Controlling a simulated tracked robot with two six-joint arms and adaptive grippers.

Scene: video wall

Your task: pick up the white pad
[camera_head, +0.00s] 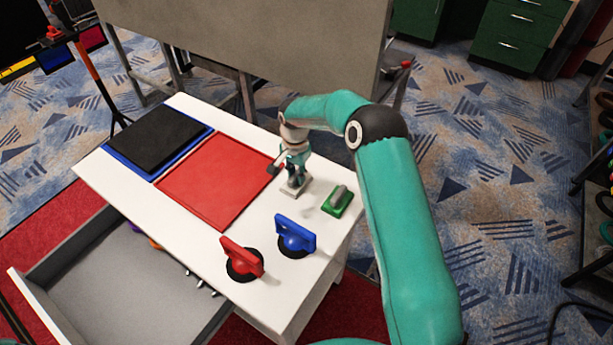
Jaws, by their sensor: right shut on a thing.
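The white pad (293,190) is a small pale block at the back right part of the white table, beside the red tray. My right gripper (291,172) points down over it and is shut on it. The gripper hides the pad's upper part. I cannot tell whether the pad touches the table or is just above it. My left gripper is not in view.
A green pad with a grey handle (339,200) stands right of the white pad. Blue (295,236) and red (242,258) suction handles stand nearer. The red tray (215,216) and a black panel in a blue tray (115,157) lie left. A drawer (85,300) is open at the front.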

